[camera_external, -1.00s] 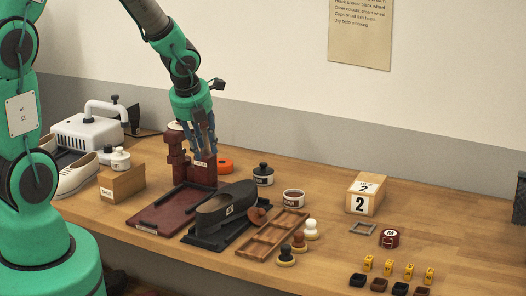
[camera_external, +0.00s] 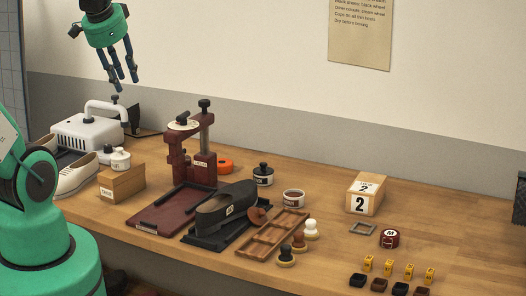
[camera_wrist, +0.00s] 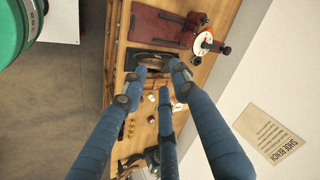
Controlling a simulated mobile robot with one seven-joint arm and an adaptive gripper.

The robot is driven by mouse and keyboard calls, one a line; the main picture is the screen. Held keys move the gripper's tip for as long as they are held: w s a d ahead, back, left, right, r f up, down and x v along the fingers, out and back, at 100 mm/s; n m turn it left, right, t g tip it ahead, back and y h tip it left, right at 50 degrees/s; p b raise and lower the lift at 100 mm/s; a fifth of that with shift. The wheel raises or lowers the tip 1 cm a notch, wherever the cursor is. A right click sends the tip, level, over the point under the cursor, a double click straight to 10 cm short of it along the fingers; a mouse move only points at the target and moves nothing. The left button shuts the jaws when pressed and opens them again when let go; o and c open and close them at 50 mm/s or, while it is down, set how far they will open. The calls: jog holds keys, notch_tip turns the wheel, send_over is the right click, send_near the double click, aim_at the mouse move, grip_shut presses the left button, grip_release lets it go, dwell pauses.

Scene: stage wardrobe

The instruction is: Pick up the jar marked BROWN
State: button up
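My gripper (camera_external: 126,83) hangs high at the upper left, above and behind the white machine, far from the jars. Its blue fingers are spread with nothing between them, as the wrist view also shows (camera_wrist: 158,86). A dark jar with a black lid (camera_external: 263,175) stands behind the black shoe; its pale label is too small to read. An open white-banded jar with brown contents (camera_external: 293,199) stands to its right; its label is also unreadable. I cannot tell for sure which one is marked BROWN.
A black shoe (camera_external: 225,207) and a wooden tray (camera_external: 262,240) lie in front. A box marked 2 (camera_external: 365,194) stands to the right.

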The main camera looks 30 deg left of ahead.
jog(key=s+r+n, duration=0.2)
jog(key=s+n, duration=0.4)
jog(key=s, duration=0.1)
jog(key=shift+r+n+h, duration=0.3)
jog(key=shift+r, duration=0.1)
jog(key=o, duration=1)
jog(key=shift+w, duration=0.1)
